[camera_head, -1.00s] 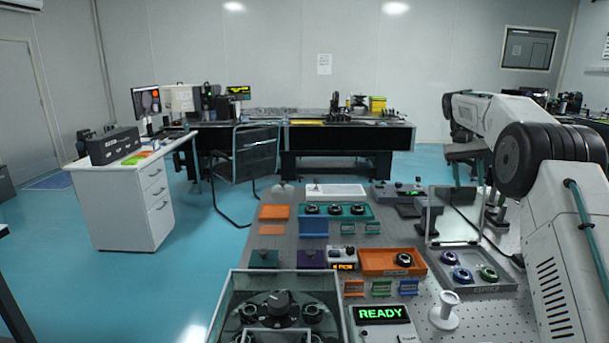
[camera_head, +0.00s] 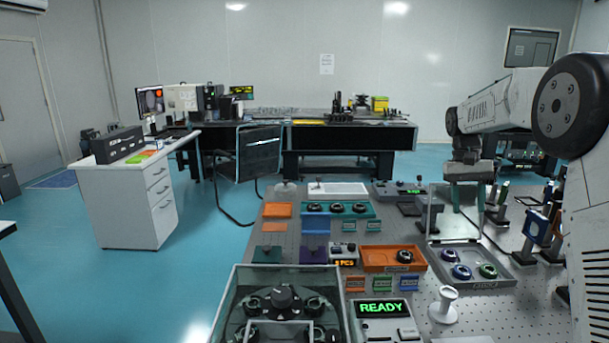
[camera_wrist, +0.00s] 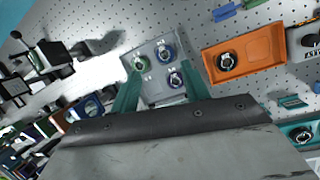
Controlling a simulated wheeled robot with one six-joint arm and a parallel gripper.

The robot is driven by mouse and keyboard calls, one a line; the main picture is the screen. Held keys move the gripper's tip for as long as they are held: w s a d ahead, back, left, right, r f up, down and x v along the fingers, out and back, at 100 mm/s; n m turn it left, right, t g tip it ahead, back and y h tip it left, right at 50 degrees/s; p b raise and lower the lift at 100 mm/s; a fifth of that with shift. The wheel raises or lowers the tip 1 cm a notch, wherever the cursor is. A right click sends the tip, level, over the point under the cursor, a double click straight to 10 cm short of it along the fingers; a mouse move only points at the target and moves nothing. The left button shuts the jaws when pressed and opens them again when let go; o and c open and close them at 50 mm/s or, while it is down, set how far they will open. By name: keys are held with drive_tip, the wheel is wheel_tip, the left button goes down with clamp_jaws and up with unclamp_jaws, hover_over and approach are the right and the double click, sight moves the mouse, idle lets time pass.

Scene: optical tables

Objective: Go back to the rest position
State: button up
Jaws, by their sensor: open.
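My gripper (camera_wrist: 158,98) shows in the wrist view with its two teal fingers apart and nothing between them. It is above the optical table (camera_head: 405,222). Beyond the fingers lies the grey tray (camera_wrist: 150,58) with three ringed parts in it, blue, purple and green. The same grey tray also shows in the head view (camera_head: 505,275).
An orange tray (camera_head: 375,262) holds one black ringed part. A glass-walled box (camera_head: 232,300) stands at the front left, beside a READY display (camera_head: 381,309). A white spool-shaped stand (camera_head: 446,302) is near the front. Upright optics (camera_head: 540,228) stand at the right.

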drive_tip(key=s+a+n+t, duration=0.1)
drive_tip(key=s+a, duration=0.4)
drive_tip(key=s, duration=0.9)
drive_tip(key=s+a+r+t, duration=0.1)
drive_tip(key=s+a, duration=0.4)
drive_tip(key=s, duration=0.9)
drive_tip(key=s+a+n+t, duration=0.1)
drive_tip(key=s+a, duration=0.4)
drive_tip(key=s, duration=0.9)
drive_tip(key=shift+s+a+r+n+t+y, duration=0.3)
drive_tip(key=shift+t+y, duration=0.1)
drive_tip(key=shift+t, duration=0.4)
